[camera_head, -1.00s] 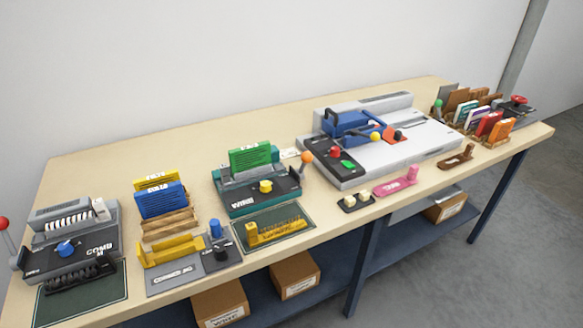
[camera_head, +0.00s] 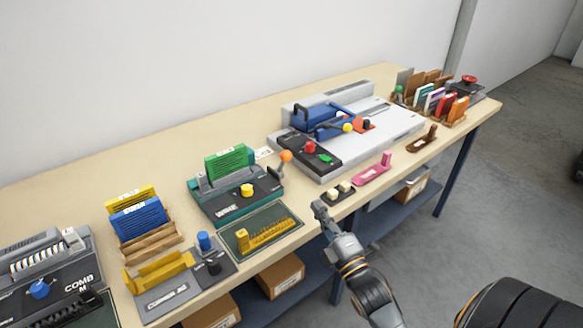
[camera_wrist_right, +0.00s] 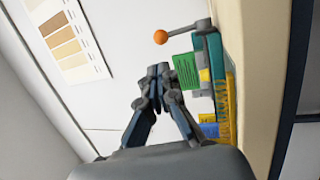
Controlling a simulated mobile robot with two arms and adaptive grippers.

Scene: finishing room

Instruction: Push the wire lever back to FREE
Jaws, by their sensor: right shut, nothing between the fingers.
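The teal and black WIRE machine (camera_head: 232,200) stands on the workbench, with a green book block (camera_head: 229,161) upright in it and a yellow knob on its front. Its lever ends in an orange ball (camera_head: 286,156) at the machine's right side, tilted up. In the right wrist view the orange ball (camera_wrist_right: 160,37) is beyond the fingertips, with clear space between. My right gripper (camera_head: 319,207) is shut and empty, near the bench's front edge, to the right of and in front of the machine; it also shows in the right wrist view (camera_wrist_right: 157,72). My left gripper is not in view.
A dark mat with a yellow comb-like piece (camera_head: 264,235) lies before the machine. The COMB machine (camera_head: 60,275) is at far left. Wall behind is clear.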

